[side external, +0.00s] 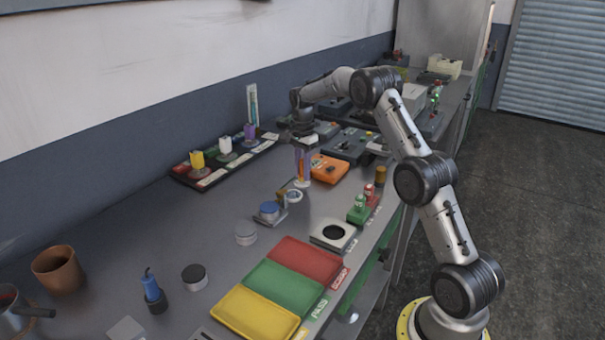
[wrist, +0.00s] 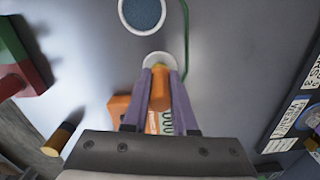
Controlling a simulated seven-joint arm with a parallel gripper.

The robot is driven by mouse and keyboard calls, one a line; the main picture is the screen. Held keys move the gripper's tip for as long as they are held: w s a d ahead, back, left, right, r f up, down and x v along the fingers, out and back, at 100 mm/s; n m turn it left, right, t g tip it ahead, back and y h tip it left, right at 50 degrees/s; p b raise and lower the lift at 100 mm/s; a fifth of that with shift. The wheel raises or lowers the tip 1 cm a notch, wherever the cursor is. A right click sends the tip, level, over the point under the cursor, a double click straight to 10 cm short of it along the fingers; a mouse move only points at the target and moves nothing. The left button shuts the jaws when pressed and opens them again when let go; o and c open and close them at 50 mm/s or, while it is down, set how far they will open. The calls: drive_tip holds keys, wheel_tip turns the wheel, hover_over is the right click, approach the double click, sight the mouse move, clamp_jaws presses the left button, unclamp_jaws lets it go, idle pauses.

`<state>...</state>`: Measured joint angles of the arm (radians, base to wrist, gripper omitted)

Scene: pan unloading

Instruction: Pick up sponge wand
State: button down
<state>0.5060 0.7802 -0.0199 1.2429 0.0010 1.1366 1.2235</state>
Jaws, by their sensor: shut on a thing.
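The sponge wand appears to be the orange, handle-like piece (wrist: 160,88) with a pale round end (wrist: 156,58) in the wrist view. My gripper (wrist: 159,82) has purple fingers on either side of the orange piece and is shut on it. In the side view, my gripper (side external: 303,163) points down over the bench, left of an orange box (side external: 330,169). A white end (side external: 302,183) shows below the fingers there. I cannot tell whether it touches the bench. The fingers hide part of the wand.
A black rack (side external: 208,180) holding coloured pieces stands behind left. Red, green and yellow trays (side external: 268,285) lie nearer. A green-red block (wrist: 22,55) shows in the wrist view.

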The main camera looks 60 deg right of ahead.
wheel_tip(320, 180, up, 3)
drive_tip(key=shift+f, duration=0.2)
drive_tip(key=s+a+r, duration=0.6)
drive_tip(key=s+r, duration=0.4)
drive_tip(key=s, duration=0.2)
hover_over(293, 195)
wheel_tip(293, 195, down, 7)
drive_tip(key=shift+r, duration=0.1)
drive_tip(key=shift+d+f, duration=0.1)
drive_tip(key=shift+f, duration=2.55)
drive_tip(key=shift+f, duration=0.65)
